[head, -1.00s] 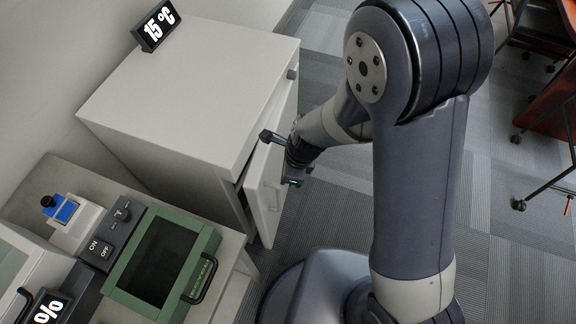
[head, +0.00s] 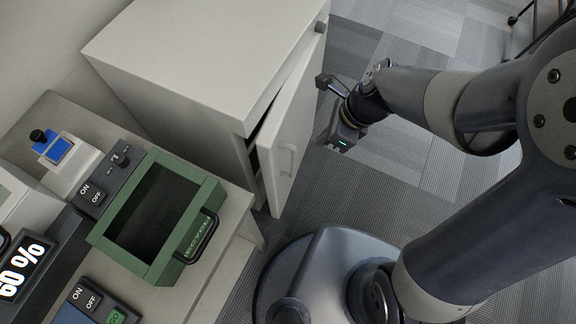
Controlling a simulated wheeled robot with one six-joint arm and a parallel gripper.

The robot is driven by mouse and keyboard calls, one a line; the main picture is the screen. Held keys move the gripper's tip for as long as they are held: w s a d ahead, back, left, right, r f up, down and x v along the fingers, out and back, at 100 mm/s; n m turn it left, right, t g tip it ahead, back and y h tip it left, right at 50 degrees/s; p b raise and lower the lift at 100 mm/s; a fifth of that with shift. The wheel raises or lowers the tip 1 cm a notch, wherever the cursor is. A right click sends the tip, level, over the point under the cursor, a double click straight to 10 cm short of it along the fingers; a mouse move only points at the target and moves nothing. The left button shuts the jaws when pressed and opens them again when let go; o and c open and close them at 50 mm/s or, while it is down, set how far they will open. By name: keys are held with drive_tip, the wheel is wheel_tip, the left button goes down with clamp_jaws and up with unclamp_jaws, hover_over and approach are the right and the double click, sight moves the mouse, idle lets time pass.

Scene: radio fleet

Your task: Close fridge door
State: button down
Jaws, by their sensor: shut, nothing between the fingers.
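The fridge (head: 205,65) is a pale grey cabinet at the upper left centre of the head view. Its door (head: 297,130) stands partly open, with a dark gap on the near side by the cabinet's front. A small handle (head: 287,158) is on the door's outer face. My gripper (head: 327,108) is to the right of the door, in front of its outer face and apart from it in the picture. It is shut and empty. The fridge's inside is mostly hidden.
A bench (head: 66,113) at the left holds a green box (head: 170,168) with a dark top opening, switch panels (head: 97,196) and a display reading 60 % (head: 22,272). A dark drawer-like handle (head: 203,238) juts from the box. Grey carpet (head: 400,190) is clear to the right.

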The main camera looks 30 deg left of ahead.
wheel_tip(320, 180, down, 6)
drive_tip(key=s+d+y+b, duration=0.1)
drive_tip(key=d+y+b, duration=0.2)
drive_tip(key=b, duration=0.8)
drive_tip(key=y+b, duration=0.2)
drive_tip(key=b, duration=0.7)
approach(276, 162)
drive_tip(key=shift+m, duration=0.3)
drive_tip(key=f, duration=0.1)
drive_tip(key=a+f, duration=0.2)
drive_tip(key=f, duration=0.1)
drive_tip(key=shift+s+a+f, duration=0.15)
drive_tip(key=shift+s+a, duration=0.1)
drive_tip(key=shift+s, duration=0.05)
drive_tip(key=shift+a, duration=0.9)
drive_tip(key=shift+a, duration=0.1)
